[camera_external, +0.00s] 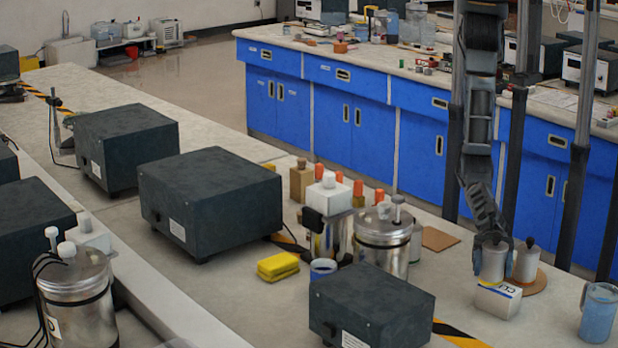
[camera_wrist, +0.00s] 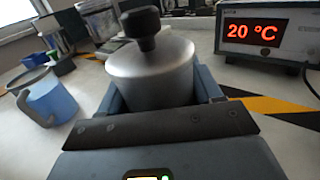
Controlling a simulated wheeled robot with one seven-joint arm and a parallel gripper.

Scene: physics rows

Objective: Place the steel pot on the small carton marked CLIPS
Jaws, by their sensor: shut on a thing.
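My gripper (camera_external: 494,254) is shut on a steel pot (camera_external: 491,266), with its fingers on either side of the body. In the wrist view the pot (camera_wrist: 152,72) stands upright between the fingers, its black knob up. In the external view the pot is right above the small white carton marked CLIPS (camera_external: 497,301). Its base meets the carton's top in the picture; I cannot tell whether it touches or hovers slightly. The carton is hidden in the wrist view.
A second steel pot (camera_external: 526,262) stands on a round cork mat (camera_external: 536,287), close right of the held pot. A blue mug (camera_external: 599,314) stands at the right edge. A dark instrument box (camera_external: 371,304) stands to the left, and a metal canister (camera_external: 381,240) behind it.

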